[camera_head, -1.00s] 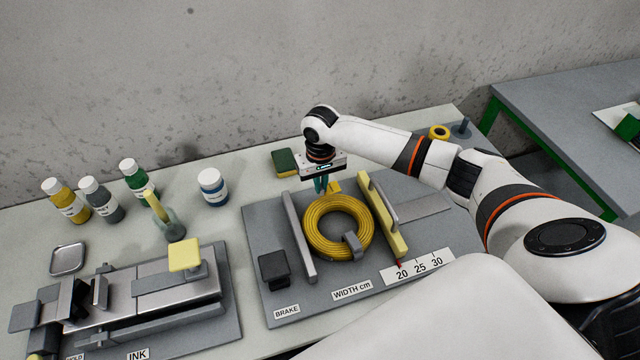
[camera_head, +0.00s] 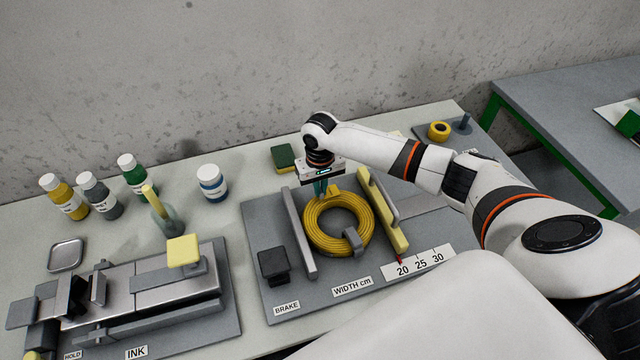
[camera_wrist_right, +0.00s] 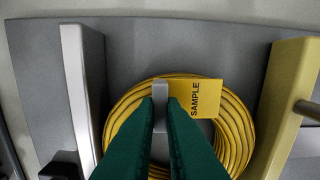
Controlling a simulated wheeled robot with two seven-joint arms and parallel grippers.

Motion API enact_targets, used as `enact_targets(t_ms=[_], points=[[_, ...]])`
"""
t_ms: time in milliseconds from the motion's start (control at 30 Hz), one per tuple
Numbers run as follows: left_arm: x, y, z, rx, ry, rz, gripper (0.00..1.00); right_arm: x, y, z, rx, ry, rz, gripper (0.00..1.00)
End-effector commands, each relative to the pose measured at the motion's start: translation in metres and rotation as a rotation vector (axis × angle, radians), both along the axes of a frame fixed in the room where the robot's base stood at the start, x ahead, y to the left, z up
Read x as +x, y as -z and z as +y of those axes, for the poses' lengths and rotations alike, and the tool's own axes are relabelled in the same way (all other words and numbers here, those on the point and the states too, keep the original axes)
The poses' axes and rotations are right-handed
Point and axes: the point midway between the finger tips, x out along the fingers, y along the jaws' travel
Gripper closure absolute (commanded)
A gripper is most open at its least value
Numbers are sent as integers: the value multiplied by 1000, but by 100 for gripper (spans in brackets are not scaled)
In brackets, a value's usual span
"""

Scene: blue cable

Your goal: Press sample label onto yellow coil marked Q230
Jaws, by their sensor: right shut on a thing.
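The yellow coil (camera_head: 318,239) lies on the grey plate between a silver bar and a yellow bar. A grey clip (camera_head: 352,240) sits on its near side. My right gripper (camera_head: 320,194) points down at the coil's far side. In the wrist view its green fingers (camera_wrist_right: 161,103) are shut on a narrow grey piece with the yellow sample label (camera_wrist_right: 196,98), which reads SAMPLE and sticks out to the right over the coil (camera_wrist_right: 237,135). I cannot tell whether the label touches the coil. No Q230 marking is readable. My left gripper is not in view.
The silver bar (camera_head: 299,235) and yellow bar (camera_head: 383,212) flank the coil closely. A black block (camera_head: 273,264) stands at the plate's left. An ink fixture (camera_head: 150,300) and several bottles (camera_head: 212,184) are further left. A yellow roll (camera_head: 438,131) is at the back right.

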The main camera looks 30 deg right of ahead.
Motion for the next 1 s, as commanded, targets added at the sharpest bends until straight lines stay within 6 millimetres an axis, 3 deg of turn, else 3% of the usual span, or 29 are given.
enact_targets(t_ms=[1000], points=[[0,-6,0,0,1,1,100,0,8,0,0,0,0,100]])
